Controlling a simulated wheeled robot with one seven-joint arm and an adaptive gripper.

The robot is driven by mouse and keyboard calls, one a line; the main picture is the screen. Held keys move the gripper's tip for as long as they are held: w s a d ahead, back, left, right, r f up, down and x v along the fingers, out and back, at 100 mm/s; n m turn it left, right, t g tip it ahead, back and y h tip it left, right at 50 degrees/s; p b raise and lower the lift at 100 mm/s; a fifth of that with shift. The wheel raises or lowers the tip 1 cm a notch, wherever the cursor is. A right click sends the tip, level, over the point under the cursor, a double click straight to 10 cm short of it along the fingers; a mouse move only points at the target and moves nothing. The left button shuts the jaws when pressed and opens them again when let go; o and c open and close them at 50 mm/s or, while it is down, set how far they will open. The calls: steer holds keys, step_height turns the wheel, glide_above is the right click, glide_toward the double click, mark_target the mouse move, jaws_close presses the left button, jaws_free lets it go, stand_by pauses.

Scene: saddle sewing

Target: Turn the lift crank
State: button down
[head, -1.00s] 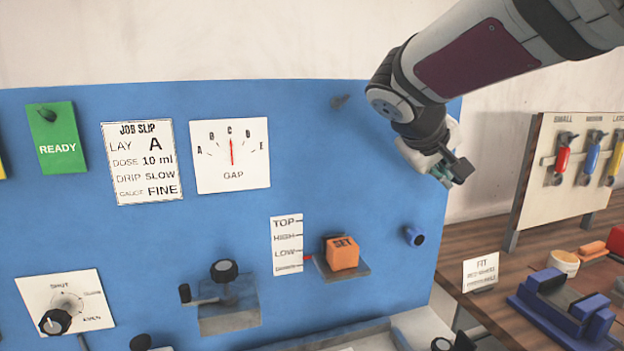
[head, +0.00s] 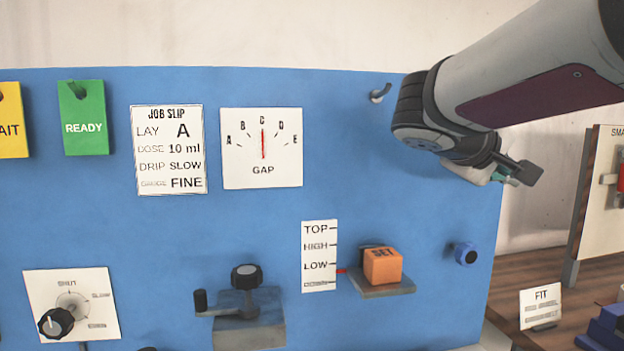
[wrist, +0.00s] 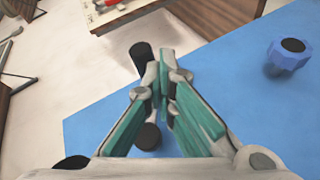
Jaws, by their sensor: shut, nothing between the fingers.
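On the blue panel (head: 400,215), a dark crank-like handle with a black knob (head: 246,277) and a side grip (head: 200,301) sits on a grey block (head: 250,334). A blue knob (head: 466,253) is at the right; it also shows in the wrist view (wrist: 288,55). I cannot tell which is the lift crank. Between them, an orange SET block (head: 383,266) rests on a grey shelf (head: 386,288). A red pointer beside the lift scale (head: 319,250) is slightly below LOW. My gripper (head: 525,176) is shut and empty, up and right of the blue knob.
A GAP dial (head: 262,148) points to C. The job slip (head: 169,150) and a SHUT dial (head: 72,305) are farther left. A hook (head: 380,93) sticks out near my arm. A wooden bench with a FIT card (head: 541,308) lies right of the panel.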

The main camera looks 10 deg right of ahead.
steer(key=shift+d+r+b, duration=0.2)
steer(key=shift+d+b, duration=0.1)
steer(key=shift+b, duration=0.7)
stand_by(1.8)
steer(key=shift+a, duration=0.1)
stand_by(1.8)
steer(key=shift+a, duration=0.75)
